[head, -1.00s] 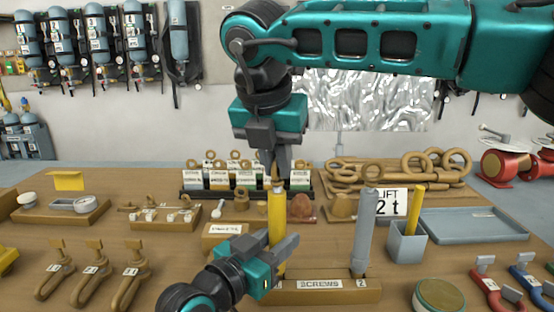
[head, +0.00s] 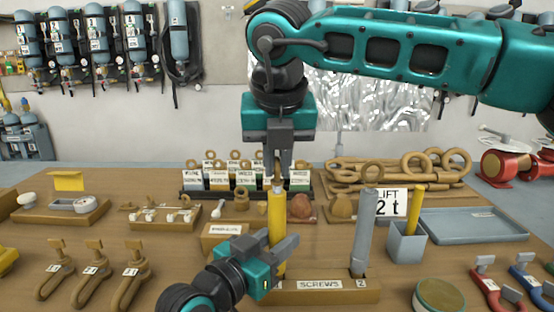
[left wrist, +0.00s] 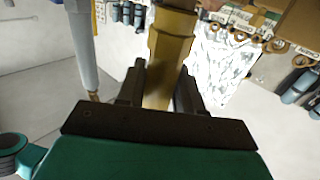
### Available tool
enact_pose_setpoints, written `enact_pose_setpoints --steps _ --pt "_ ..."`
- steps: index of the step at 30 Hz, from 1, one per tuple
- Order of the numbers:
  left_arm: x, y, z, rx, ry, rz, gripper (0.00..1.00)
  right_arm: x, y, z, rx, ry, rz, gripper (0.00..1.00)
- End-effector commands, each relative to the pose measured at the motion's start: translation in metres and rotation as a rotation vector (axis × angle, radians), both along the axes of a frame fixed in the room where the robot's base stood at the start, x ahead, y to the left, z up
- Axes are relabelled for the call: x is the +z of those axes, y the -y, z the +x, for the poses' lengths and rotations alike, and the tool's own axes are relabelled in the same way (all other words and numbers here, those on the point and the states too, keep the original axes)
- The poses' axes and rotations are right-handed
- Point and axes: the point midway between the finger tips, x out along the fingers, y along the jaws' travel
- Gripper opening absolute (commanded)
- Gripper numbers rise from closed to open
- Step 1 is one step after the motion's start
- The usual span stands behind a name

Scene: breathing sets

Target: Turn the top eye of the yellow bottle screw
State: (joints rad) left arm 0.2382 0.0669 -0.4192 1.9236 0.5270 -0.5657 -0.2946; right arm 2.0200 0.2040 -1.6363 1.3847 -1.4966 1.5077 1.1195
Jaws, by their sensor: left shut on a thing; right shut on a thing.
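The yellow bottle screw (head: 276,212) stands upright at the left end of the wooden screws rack (head: 325,292). My left gripper (head: 278,248) is shut around its yellow body from the front. In the left wrist view the yellow body (left wrist: 170,55) passes between the two dark fingers. My right gripper (head: 279,170) points straight down from above, shut on the top eye of the yellow bottle screw. The fingers mostly hide the eye.
A grey bottle screw (head: 364,232) stands at the rack's other end, by the number 2. A grey cup (head: 407,243) with a yellow stick is to its right. Labelled boxes (head: 245,180) stand behind, close to my right gripper.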

Motion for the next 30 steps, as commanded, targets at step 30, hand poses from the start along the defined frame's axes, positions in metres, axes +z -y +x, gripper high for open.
enact_pose_setpoints --steps 30 --pt "0.0006 0.0003 -0.0003 -0.001 0.001 -0.002 0.0 -0.0058 -0.0004 -0.0007 0.967 -0.014 0.0 0.0"
